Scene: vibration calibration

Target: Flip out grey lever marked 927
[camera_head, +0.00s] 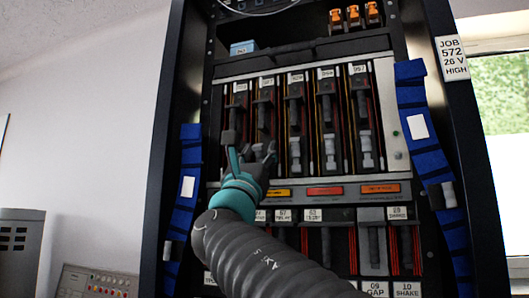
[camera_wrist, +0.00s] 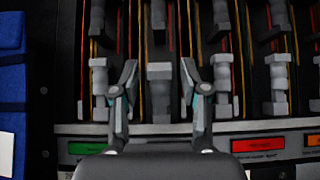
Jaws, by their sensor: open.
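A row of several upright grey levers fills the middle panel of the rack, each under a small white number tag. The tags are too small to read surely, so I cannot tell which is 927. My gripper (camera_head: 252,156) is open in front of the lower part of the second lever from the left (camera_head: 265,98). The leftmost lever (camera_wrist: 98,88) is just outside the left finger.
Neighbouring levers (camera_head: 295,110) stand close on both sides. Coloured labels, one red (camera_head: 325,191), run below, above a lower row of modules (camera_head: 372,240). Blue padded straps (camera_head: 415,120) line the rack's sides. A sign reads JOB 572 (camera_head: 453,57).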

